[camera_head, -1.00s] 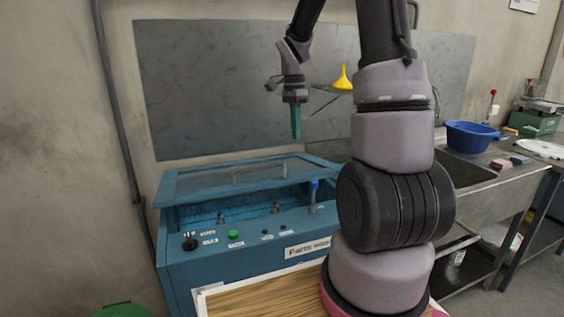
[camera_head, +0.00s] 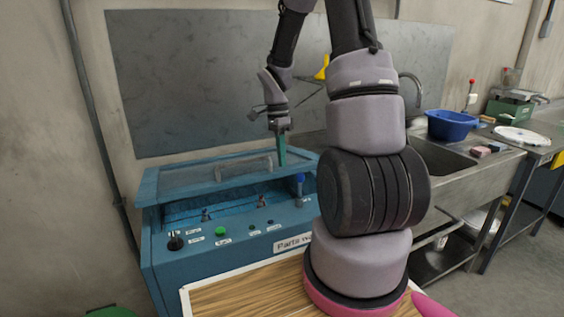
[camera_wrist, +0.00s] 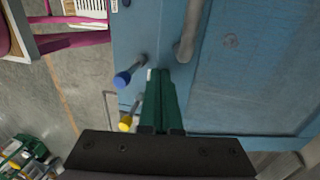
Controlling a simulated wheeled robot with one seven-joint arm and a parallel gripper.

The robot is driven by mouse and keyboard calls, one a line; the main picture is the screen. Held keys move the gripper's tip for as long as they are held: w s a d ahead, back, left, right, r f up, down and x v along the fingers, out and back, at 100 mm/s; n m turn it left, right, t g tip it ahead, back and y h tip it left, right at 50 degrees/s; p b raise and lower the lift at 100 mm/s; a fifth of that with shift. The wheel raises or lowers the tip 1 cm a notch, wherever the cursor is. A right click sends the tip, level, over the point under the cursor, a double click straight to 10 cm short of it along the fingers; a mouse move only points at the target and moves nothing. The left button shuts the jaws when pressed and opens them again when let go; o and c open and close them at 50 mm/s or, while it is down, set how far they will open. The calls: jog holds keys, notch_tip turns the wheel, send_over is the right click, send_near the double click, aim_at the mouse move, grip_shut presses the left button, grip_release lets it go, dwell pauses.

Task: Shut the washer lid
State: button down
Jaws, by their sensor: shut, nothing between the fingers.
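The blue washer (camera_head: 215,240) stands against the wall at the left in the head view. Its lid (camera_head: 168,182), a blue frame around a greyish see-through panel, is tilted partly open above the basin. A pale bar handle (camera_head: 228,168) is on the lid. My gripper (camera_head: 282,163) points down with its green fingers shut and empty, over the lid right of the handle. In the wrist view, my shut fingers (camera_wrist: 160,73) are near the lid (camera_wrist: 245,75) and its handle (camera_wrist: 187,35). I cannot tell whether they touch the lid.
Knobs and a green button (camera_head: 220,231) line the front panel. A wooden-topped table (camera_head: 240,293) is in front. A sink counter (camera_head: 470,170) with a blue basin (camera_head: 452,125) is right.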

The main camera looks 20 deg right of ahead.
jog(key=shift+s+f, duration=0.15)
jog(key=shift+f, duration=0.4)
jog(key=x, duration=0.9)
jog(key=shift+s+f, duration=0.15)
jog(key=shift+s, duration=0.15)
jog(key=shift+w+r, duration=0.25)
jog(key=shift+r, duration=0.2)
jog(key=s+v, duration=0.3)
jog(key=v, duration=1.1)
jog(key=shift+w+r, duration=0.25)
